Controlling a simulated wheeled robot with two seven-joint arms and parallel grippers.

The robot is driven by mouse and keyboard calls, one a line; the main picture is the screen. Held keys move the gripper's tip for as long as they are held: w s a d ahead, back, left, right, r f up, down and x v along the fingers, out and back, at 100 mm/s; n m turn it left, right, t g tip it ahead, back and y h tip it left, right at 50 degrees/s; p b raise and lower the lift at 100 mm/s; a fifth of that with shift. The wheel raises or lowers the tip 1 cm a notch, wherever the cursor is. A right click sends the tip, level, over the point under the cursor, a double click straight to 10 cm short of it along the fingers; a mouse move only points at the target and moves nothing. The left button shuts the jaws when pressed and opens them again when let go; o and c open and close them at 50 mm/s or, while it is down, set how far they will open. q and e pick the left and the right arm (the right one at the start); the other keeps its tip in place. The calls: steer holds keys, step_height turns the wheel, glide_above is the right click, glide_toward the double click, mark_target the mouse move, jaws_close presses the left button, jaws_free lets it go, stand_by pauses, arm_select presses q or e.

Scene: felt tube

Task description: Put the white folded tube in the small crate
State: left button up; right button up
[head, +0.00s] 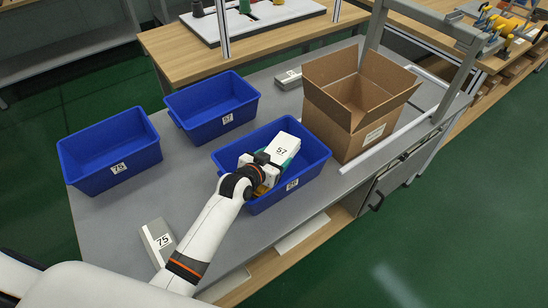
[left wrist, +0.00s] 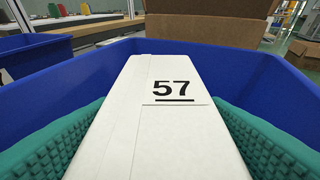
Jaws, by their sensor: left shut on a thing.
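The white folded tube (head: 284,145), marked 57, is inside the front right blue crate (head: 318,150). My left gripper (head: 266,166) is shut on its near end. In the left wrist view the white tube (left wrist: 160,130) runs away from me between two green ribbed finger pads (left wrist: 160,145), with blue crate walls (left wrist: 85,70) around it. I cannot tell whether the tube touches the crate floor. My right gripper is not in view.
A blue crate (head: 215,129) marked 57 stands behind, and another (head: 90,183) marked 75 at left. An open cardboard box (head: 335,125) stands right. Grey-white pieces lie at the front (head: 158,240) and back (head: 288,79). Bare grey table (head: 130,208) shows at front left.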

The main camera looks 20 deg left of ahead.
arm_select(q)
steer(key=shift+s+f, duration=0.15)
steer(key=shift+f, duration=0.35)
steer(key=o, duration=1.1)
steer(key=shift+r, duration=0.15)
steer(key=shift+r, duration=0.35)
steer(key=shift+r+p, duration=0.35)
steer(key=v, duration=1.1)
steer(key=shift+s+a+r, duration=0.1)
steer(key=shift+s+a, duration=0.05)
steer(key=shift+s, duration=0.2)
